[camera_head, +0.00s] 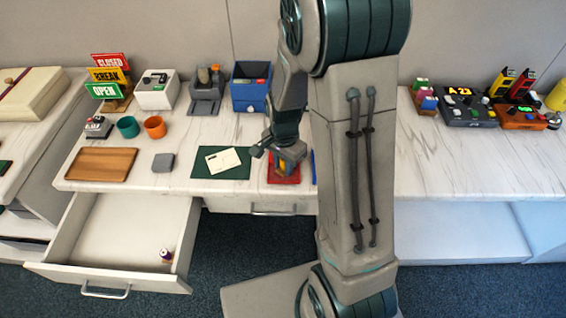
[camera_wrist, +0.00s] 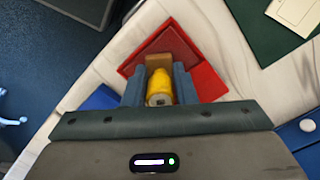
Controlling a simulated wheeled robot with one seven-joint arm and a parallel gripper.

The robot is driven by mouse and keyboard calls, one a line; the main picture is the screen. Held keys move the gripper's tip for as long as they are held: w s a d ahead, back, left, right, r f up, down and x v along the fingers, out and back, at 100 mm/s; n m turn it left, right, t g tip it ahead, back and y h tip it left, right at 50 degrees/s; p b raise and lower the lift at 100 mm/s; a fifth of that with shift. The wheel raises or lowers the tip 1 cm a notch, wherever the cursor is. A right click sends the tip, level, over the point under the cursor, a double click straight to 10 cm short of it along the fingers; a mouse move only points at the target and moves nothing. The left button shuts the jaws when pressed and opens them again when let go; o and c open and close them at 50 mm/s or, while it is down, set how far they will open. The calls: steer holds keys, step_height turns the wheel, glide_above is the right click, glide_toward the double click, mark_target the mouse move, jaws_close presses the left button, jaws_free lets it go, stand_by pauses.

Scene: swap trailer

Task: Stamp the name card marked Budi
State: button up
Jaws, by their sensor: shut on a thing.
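A cream name card (camera_head: 222,161) lies on a dark green mat (camera_head: 240,172) on the counter; its writing is too small to read. Part of the card (camera_wrist: 294,10) and mat (camera_wrist: 252,25) show at the upper right in the wrist view. My gripper (camera_head: 279,168) is right of the mat, above a red ink pad (camera_head: 284,181). In the wrist view my gripper (camera_wrist: 160,88) is shut on a stamp with a yellow handle (camera_wrist: 160,82) and wooden block (camera_wrist: 158,60). The block is over the red pad (camera_wrist: 208,80); I cannot tell whether they touch.
A grey block (camera_head: 163,162) and a wooden tray (camera_head: 102,164) lie left of the mat. Orange (camera_head: 155,127) and teal (camera_head: 128,126) cups stand behind. A blue bin (camera_head: 250,87) stands at the back. An open drawer (camera_head: 115,240) juts out at the front left. My arm hides the middle counter.

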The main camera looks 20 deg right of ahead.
steer(key=shift+r+p, duration=2.45)
steer(key=shift+r, duration=1)
steer(key=shift+f, duration=0.1)
